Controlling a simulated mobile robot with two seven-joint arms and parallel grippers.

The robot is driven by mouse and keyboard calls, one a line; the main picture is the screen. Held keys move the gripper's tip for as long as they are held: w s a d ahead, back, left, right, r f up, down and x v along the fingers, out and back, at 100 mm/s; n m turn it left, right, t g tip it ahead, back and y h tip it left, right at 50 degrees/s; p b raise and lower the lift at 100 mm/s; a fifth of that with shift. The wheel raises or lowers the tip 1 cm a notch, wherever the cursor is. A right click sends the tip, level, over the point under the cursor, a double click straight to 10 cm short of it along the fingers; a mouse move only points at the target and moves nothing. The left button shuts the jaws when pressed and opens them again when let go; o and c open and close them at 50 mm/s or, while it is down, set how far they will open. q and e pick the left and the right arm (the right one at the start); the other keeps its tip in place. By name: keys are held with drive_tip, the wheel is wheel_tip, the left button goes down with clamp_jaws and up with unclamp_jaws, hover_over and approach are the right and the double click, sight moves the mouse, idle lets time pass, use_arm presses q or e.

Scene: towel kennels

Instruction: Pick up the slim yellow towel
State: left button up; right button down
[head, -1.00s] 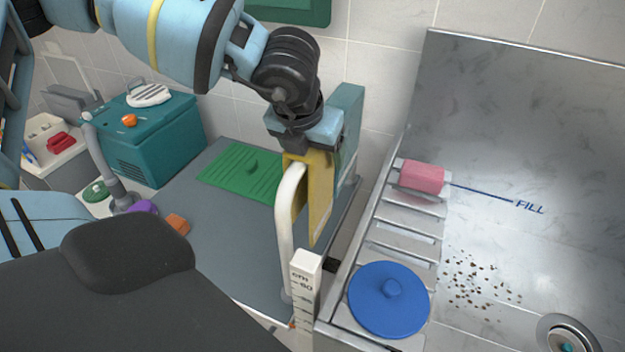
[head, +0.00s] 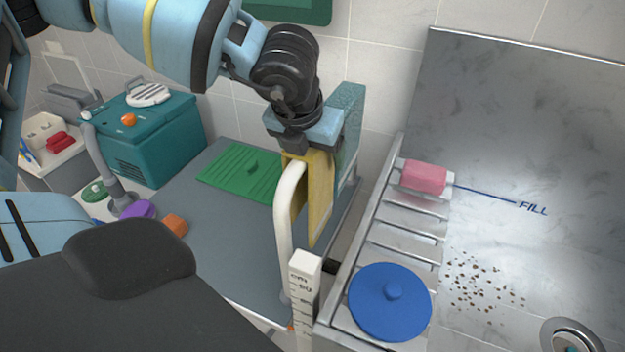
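My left gripper (head: 304,148) comes down from above and sits right at the towel's top edge. The gripper's body hides its fingertips and the top fold, so I cannot tell whether it is open or closed on the cloth. A wider teal towel (head: 347,125) hangs just behind and to the right, close to the gripper. My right gripper is not in view.
A steel tub (head: 510,110) with a slatted rack, pink roll (head: 424,177) and blue lid (head: 375,315) stands at right. A white measuring post (head: 304,275) rises in front. A green mat (head: 235,178) and teal box (head: 150,145) are at left.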

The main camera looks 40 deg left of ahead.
use_arm(q)
drive_tip(key=shift+f, duration=0.1)
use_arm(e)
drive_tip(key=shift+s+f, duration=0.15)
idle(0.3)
use_arm(q)
drive_tip(key=c, duration=1.5)
drive_tip(key=shift+o, duration=0.2)
